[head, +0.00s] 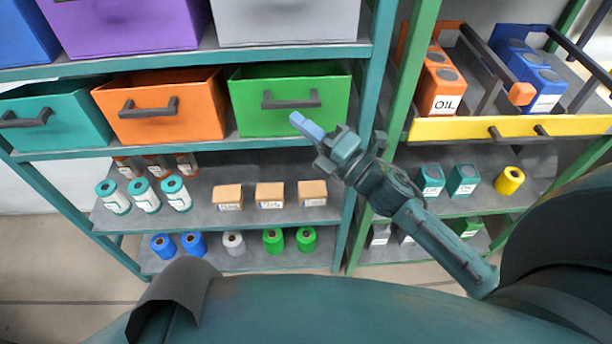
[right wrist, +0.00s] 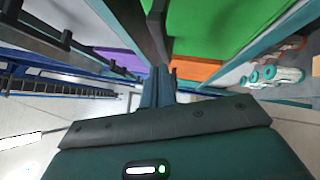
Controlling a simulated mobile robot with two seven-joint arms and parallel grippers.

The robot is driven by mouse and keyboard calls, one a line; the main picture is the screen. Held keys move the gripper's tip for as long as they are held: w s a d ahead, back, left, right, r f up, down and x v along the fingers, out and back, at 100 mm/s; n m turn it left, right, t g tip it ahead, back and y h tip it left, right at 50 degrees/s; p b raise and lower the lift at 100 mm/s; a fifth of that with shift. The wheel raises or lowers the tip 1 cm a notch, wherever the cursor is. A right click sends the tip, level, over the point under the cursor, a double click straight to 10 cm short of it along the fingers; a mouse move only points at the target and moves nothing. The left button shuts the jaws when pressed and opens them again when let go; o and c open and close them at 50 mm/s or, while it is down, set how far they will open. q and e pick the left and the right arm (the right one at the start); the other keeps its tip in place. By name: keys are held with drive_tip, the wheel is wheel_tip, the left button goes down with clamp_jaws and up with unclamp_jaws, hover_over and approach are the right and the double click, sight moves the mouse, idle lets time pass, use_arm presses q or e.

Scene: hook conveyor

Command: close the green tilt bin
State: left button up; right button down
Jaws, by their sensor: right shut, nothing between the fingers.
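The green tilt bin (head: 330,122) sits in the middle row of the left shelf, at its right end. It is tilted forward, with its open top and inside showing. Its dark handle (head: 291,103) crosses the upper front. My right gripper (head: 297,119) is shut and empty, its light blue fingertips in front of the bin just below the handle. In the right wrist view the green front (right wrist: 220,28) fills the top, with the handle (right wrist: 158,30) near the fingers (right wrist: 158,88). I cannot tell whether they touch. My left gripper is not in view.
An orange bin (head: 165,125) and a teal bin (head: 65,130) stand left of it, also tilted open. The shelf's teal upright (head: 372,80) is close on the right. Small boxes and rolls stand on the shelves below. A yellow-fronted tray (head: 460,128) is at the right.

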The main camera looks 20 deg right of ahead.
drive_tip(key=shift+w+d+r+p, duration=0.25)
drive_tip(key=shift+w+r+p, duration=0.1)
drive_tip(key=shift+w+r, duration=0.4)
drive_tip(key=shift+w+d+r, duration=0.1)
drive_tip(key=shift+w, duration=0.05)
idle(0.3)
